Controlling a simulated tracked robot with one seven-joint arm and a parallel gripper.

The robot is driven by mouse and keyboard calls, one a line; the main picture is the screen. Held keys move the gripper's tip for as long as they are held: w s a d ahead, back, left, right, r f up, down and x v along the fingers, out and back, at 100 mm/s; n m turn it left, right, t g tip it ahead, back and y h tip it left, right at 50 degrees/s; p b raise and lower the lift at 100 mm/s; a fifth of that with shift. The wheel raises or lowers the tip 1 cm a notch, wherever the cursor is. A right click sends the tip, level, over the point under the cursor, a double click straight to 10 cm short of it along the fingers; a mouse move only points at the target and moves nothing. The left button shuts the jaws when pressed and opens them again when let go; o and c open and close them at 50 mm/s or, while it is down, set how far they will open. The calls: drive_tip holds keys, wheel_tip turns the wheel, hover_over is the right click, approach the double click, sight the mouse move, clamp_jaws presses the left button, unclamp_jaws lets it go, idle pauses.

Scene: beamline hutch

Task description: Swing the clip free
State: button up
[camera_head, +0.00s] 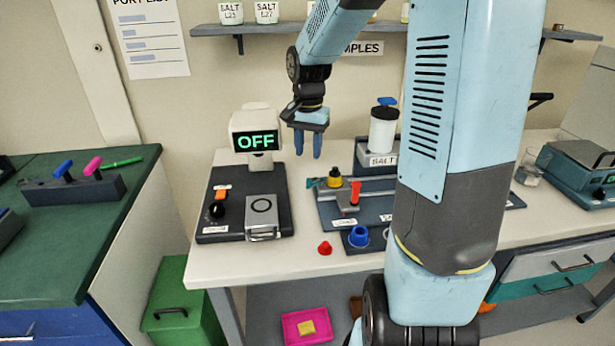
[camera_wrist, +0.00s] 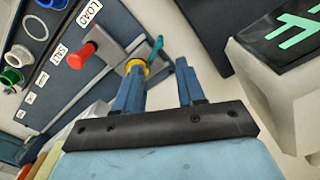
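My gripper (camera_head: 309,150) hangs above the bench, fingers pointing down, between the OFF display and the sample board. Its two blue fingers are apart with nothing between them; they also show in the wrist view (camera_wrist: 160,78). A thin teal piece (camera_head: 315,183), perhaps the clip, lies beside a yellow knob (camera_head: 334,180) at the left end of the board (camera_head: 378,212). In the wrist view the teal piece (camera_wrist: 155,49) shows beyond the fingers, and the left finger partly covers the yellow knob (camera_wrist: 136,65). A grey bar with a red knob (camera_head: 354,193) lies close by.
The OFF display (camera_head: 257,141) stands left of my gripper, behind a dark base with a grey box (camera_head: 262,218). A white salt container (camera_head: 383,130) stands right. A shelf (camera_head: 265,29) runs above.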

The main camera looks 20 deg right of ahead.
wheel_tip(320, 180, down, 9)
drive_tip(key=shift+f, duration=0.1)
idle(0.3)
drive_tip(key=shift+c, duration=0.2)
